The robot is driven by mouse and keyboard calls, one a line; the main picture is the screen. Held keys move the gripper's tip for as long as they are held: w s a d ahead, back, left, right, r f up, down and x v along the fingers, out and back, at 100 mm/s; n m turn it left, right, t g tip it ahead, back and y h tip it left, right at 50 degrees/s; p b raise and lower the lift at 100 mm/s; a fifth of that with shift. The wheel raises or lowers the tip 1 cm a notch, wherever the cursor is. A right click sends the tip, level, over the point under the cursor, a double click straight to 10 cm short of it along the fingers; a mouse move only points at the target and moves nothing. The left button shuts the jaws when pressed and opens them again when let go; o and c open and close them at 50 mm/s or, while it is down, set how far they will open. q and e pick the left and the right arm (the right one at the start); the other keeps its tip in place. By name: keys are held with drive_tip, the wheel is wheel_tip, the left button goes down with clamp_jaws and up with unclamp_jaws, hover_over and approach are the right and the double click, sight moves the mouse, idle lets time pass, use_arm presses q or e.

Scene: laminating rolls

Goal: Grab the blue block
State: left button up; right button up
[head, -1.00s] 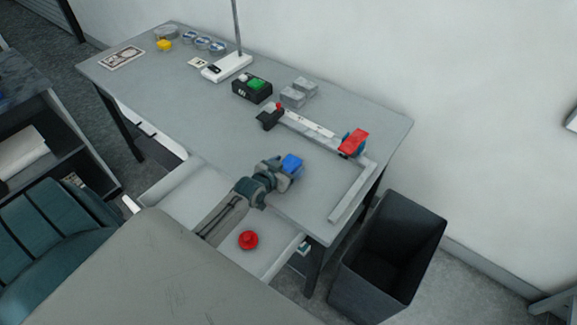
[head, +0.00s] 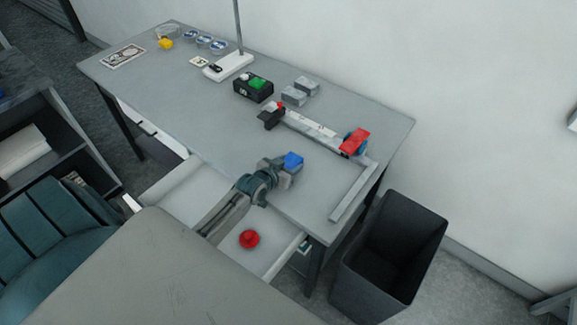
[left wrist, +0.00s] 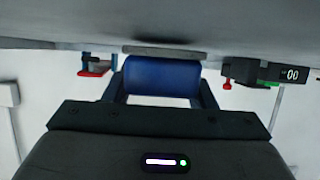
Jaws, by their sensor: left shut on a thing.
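The blue block (head: 293,161) is at the tip of my left gripper (head: 287,172), over the front middle of the grey table in the head view. In the left wrist view the blue block (left wrist: 160,77) lies between the two dark fingers of my left gripper (left wrist: 160,90). The gripper is shut on it, one finger on each side. How far the block is above the table top I cannot tell. My right gripper is not in view.
On the grey table (head: 150,85) stand a black box with a green button (head: 253,88), grey blocks (head: 300,90) and a red block (head: 355,141) by a long metal guide. An open drawer (head: 275,245) holds a red knob (head: 249,239). A dark bin (head: 400,235) stands right.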

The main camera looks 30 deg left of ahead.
use_arm(q)
drive_tip(key=shift+r, duration=0.45)
drive_tip(key=shift+s+a+r+b, duration=0.1)
drive_tip(key=shift+s+r+b, duration=0.15)
drive_tip(key=shift+r, duration=0.2)
drive_tip(key=shift+s+a+r+b, duration=0.1)
drive_tip(key=shift+s+r+b, duration=0.15)
drive_tip(key=shift+r, duration=0.15)
drive_tip(key=s+a+r+b, duration=0.1)
drive_tip(key=s+a, duration=0.1)
drive_tip(key=s, duration=1.2)
drive_tip(key=shift+s+a+r, duration=0.35)
